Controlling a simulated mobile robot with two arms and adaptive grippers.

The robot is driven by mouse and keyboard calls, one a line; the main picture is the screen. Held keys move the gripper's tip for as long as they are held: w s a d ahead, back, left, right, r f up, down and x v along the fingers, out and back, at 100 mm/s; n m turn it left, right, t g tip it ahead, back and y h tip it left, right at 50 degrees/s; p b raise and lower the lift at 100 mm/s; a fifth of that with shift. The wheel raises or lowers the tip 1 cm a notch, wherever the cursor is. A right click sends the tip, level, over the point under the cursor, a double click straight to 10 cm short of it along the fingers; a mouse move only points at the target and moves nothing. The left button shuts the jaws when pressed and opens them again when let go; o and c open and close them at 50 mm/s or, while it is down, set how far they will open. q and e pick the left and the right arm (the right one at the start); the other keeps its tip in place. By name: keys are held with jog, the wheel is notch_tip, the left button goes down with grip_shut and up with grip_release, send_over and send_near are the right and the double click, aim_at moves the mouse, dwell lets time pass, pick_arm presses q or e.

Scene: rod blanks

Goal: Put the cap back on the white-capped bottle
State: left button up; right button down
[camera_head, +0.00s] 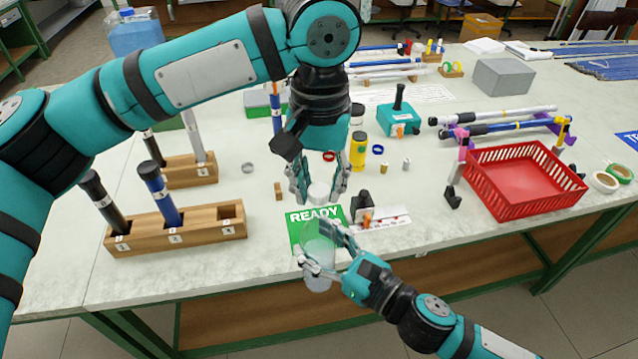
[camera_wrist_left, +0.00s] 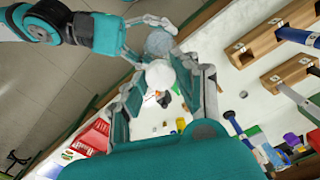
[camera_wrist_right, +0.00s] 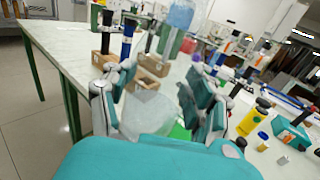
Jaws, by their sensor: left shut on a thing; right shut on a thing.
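My left gripper (camera_head: 320,190) comes down from above and is shut on the white cap (camera_head: 318,192). The cap also shows between its fingers in the left wrist view (camera_wrist_left: 160,75). My right gripper (camera_head: 328,250) is shut on a clear, translucent bottle (camera_head: 318,277), held at the table's front edge. In the right wrist view the bottle (camera_wrist_right: 147,113) fills the space between the fingers. The cap is above the bottle's upper end in the head view, with a gap between them. The bottle's mouth is not clearly visible.
A green READY card (camera_head: 300,222) lies behind the bottle. A wooden rack (camera_head: 200,232) with dark and blue rods stands at left. A yellow bottle (camera_head: 358,150), a small black-and-orange stand (camera_head: 362,208) and a red basket (camera_head: 525,180) are to the right.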

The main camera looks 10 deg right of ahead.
pick_arm(q)
jog(key=shift+f, duration=0.9)
jog(key=shift+f, duration=0.55)
